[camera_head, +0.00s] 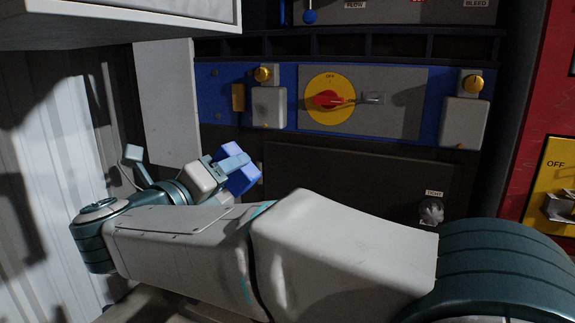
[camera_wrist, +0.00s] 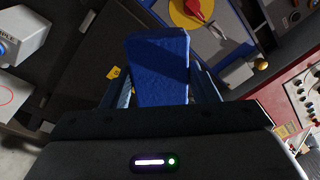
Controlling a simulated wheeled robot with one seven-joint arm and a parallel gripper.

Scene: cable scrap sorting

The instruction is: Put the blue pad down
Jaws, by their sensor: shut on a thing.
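The blue pad (camera_wrist: 157,68) is a block held between the two fingers of my gripper (camera_wrist: 160,92) in the wrist view. In the head view the blue pad (camera_head: 239,172) shows at the end of my arm, left of centre, with my gripper (camera_head: 232,163) shut on it. The pad is tilted and in the air in front of the dark lower panel. Part of it is hidden by the fingers. I cannot tell what surface lies right under it.
A blue panel (camera_head: 288,134) with a red rotary switch (camera_head: 328,100) on a yellow disc is behind. Grey boxes with yellow knobs (camera_head: 263,73) flank it. A knob (camera_head: 431,211) labelled TIGHT is lower right. A red cabinet (camera_head: 520,180) stands at right, a white overhanging box (camera_head: 130,20) upper left.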

